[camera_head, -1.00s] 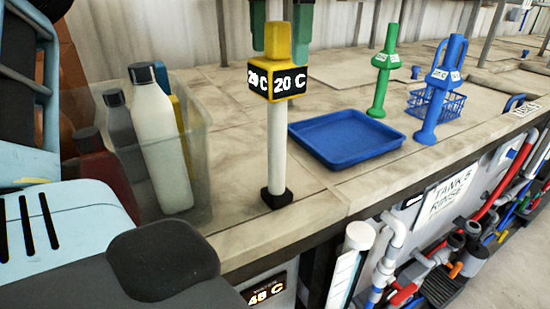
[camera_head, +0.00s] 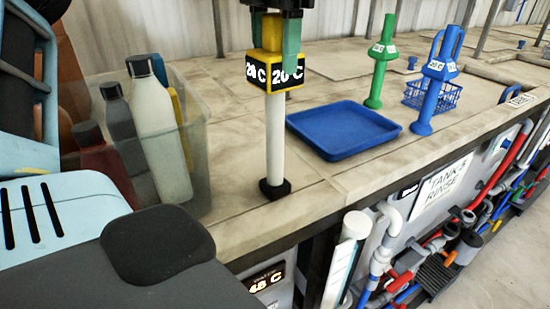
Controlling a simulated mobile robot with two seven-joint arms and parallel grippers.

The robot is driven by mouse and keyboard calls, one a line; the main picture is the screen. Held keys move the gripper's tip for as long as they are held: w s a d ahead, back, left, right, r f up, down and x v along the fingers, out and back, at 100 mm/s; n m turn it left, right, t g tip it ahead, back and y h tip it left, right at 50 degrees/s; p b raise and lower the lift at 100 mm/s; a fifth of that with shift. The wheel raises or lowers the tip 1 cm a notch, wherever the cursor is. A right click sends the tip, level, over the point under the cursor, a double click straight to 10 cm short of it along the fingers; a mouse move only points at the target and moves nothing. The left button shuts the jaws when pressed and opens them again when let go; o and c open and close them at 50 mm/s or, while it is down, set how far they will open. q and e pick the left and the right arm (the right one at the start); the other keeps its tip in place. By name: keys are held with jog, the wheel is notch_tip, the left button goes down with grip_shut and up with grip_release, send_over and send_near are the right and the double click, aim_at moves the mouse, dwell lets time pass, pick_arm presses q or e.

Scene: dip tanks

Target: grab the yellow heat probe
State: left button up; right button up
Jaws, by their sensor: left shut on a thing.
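The yellow heat probe (camera_head: 274,150) stands upright on the counter. It has a yellow top, a black and yellow display head reading 20 C, a white shaft and a black foot. My left gripper (camera_head: 273,40) comes down from the top edge with its green fingers on either side of the yellow top, shut on it. The foot appears to touch the counter. A green probe (camera_head: 379,65) and a blue probe (camera_head: 437,80) stand upright farther right. My right gripper is not in view.
A clear bin (camera_head: 205,150) with several bottles stands left of the probe. A blue tray (camera_head: 345,130) lies right of it, with a blue basket (camera_head: 450,98) behind the blue probe. The counter's front edge and pipes (camera_head: 400,240) are at the lower right.

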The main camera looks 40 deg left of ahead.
pick_arm(q)
jog(key=c, duration=0.3)
jog(key=shift+r, duration=0.15)
